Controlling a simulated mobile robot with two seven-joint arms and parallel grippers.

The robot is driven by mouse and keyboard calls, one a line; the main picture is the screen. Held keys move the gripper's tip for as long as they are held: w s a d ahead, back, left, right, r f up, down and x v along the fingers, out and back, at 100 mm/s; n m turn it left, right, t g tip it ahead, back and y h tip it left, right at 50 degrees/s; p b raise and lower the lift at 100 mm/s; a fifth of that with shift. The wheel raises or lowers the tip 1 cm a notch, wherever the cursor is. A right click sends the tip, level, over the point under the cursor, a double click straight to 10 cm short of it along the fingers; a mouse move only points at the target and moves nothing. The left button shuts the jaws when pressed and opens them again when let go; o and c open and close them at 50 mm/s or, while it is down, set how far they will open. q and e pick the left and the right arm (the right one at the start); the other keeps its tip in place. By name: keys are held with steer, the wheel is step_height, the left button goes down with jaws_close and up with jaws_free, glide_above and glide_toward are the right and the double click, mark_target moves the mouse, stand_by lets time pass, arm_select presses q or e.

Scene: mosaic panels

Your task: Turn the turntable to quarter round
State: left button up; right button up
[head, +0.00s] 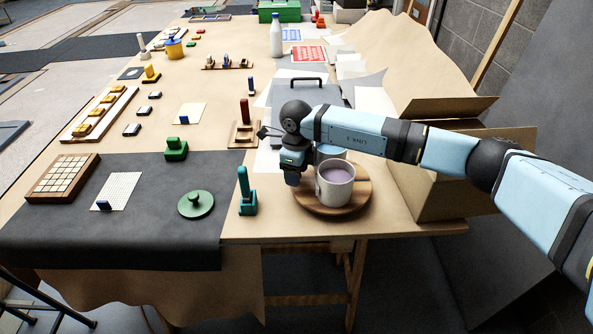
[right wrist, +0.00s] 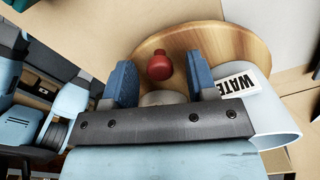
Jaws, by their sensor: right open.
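The round wooden turntable (head: 358,204) sits near the front right corner of the table. My right gripper (head: 292,179) points down over the turntable's left side. In the right wrist view, the turntable (right wrist: 245,45) lies below the open fingers (right wrist: 162,80). A red knob (right wrist: 159,66) shows between them, with gaps on both sides. A pale cup labelled WATER (right wrist: 270,115) is right of the right finger. My left gripper is out of view.
A green stamp-like block with a handle (head: 247,196) stands just left of the turntable. An open cardboard box (head: 455,180) is to the right. A dark mat (head: 150,235) holds a round green lid-like piece (head: 196,204) and a tile tray (head: 63,178).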

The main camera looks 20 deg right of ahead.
jaws_close()
